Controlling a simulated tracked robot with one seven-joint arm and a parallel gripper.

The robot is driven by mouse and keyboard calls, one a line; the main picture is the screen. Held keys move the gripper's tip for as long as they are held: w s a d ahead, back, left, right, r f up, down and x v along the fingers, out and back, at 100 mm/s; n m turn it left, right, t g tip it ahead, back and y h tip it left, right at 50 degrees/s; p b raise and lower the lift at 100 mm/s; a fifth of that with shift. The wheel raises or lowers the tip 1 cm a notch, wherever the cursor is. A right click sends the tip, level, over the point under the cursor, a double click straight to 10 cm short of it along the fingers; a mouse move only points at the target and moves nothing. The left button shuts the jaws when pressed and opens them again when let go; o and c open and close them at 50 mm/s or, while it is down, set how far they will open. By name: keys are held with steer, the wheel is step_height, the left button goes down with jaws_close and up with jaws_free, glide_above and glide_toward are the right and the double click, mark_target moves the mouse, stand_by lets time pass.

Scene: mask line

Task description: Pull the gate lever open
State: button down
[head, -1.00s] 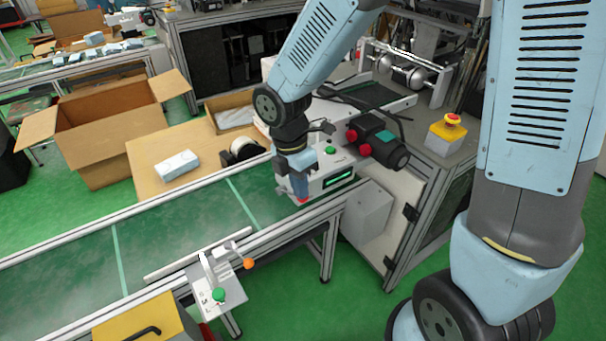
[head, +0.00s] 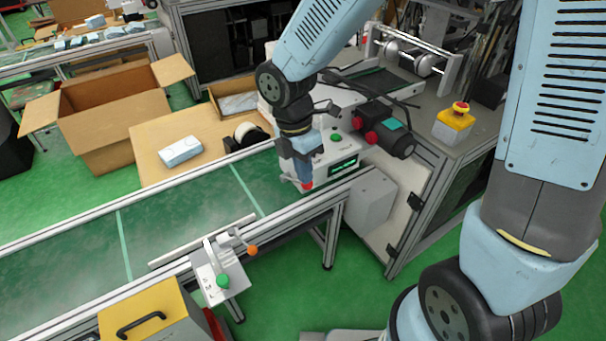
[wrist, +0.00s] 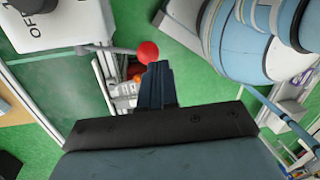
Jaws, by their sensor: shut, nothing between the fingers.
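In the wrist view my shut fingers (wrist: 156,82) hold nothing. A red ball-shaped knob (wrist: 148,52) shows just past the fingertips. An orange spot shows behind them; I cannot tell whether it is the lever knob.
A yellow-topped box (head: 142,312) with a black handle stands in front of the conveyor. A black motor with red caps (head: 385,135) and a yellow emergency-stop box (head: 455,122) are at the right. A cardboard box (head: 100,120) stands behind. Green floor is free below the lever.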

steer(key=s+d+r, duration=0.2)
steer(key=s+r, duration=0.3)
steer(key=r, duration=0.4)
steer(key=shift+r, duration=0.35)
steer(key=shift+d, duration=0.1)
steer(key=d+r+m+t+y, duration=0.1)
steer(key=d+r+m+t, duration=0.2)
steer(key=d+m, duration=0.9)
steer(key=d+r+m+t, duration=0.3)
steer(key=d+r+m, duration=0.7)
steer(key=d+m, duration=0.2)
steer(key=m, duration=0.2)
steer(key=shift+m+t+y, duration=0.3)
steer(key=shift+t+y, duration=0.1)
steer(key=shift+a+f, duration=0.1)
steer(key=shift+a, duration=0.05)
